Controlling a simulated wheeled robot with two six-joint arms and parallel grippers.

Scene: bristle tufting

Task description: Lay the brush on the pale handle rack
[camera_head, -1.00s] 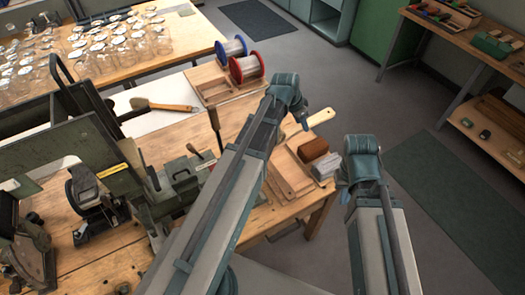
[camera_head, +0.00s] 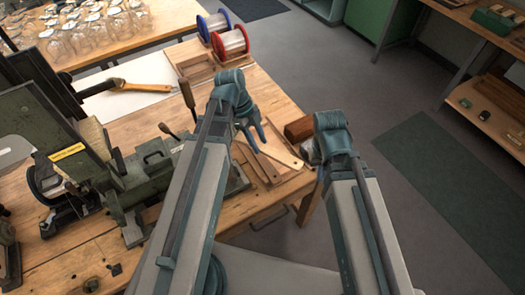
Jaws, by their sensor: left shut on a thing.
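My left gripper (camera_head: 254,132) is shut on the brush above the table's near right part. The brush's pale wooden handle (camera_head: 280,154) sticks out from the fingers, slanting down to the right, with a small hole near its end. Its bristle end is hidden. Beneath it lies a flat wooden board (camera_head: 262,172), mostly covered by handle and arm; I cannot tell whether this is the pale handle rack. My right gripper (camera_head: 318,160) points away from me at the table's right edge; its fingers are too hidden to tell whether they are open.
A brown block (camera_head: 298,128) sits between the grippers. A green machine (camera_head: 150,175) fills the left of the table (camera_head: 85,250).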

